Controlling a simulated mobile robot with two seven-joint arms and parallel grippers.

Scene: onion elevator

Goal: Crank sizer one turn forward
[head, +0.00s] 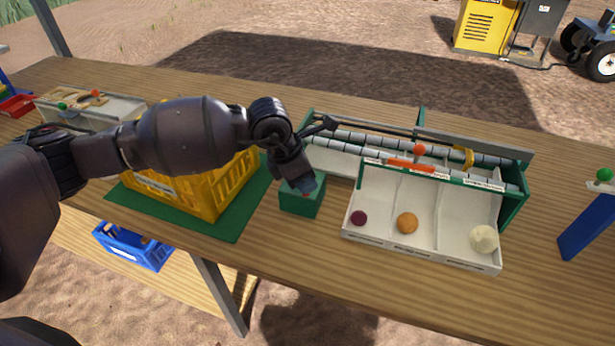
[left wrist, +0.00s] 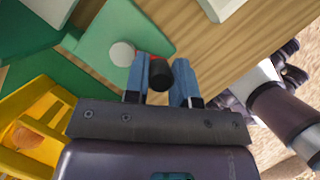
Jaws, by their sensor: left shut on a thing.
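The sizer (head: 525,195) is a green frame with grey-white rollers at the middle right. An orange-red piece lies across its front. My left gripper (head: 310,186) is at the sizer's left end, above a small green block (head: 300,204). In the left wrist view its blue-grey fingers (left wrist: 160,80) are shut on a black crank handle (left wrist: 159,75) with a bit of red beside it. The crank arm is mostly hidden in the head view. A white three-part tray (head: 418,258) in front of the sizer holds a purple onion (head: 358,218), an orange onion (head: 407,223) and a white onion (head: 484,239), one per compartment.
A yellow crate (head: 205,199) stands on a green mat (head: 222,230) left of the gripper, under my left forearm. A blue post (head: 586,228) with a green ball is at the right. A blue crate (head: 130,245) sits below. Table in front of the tray is clear.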

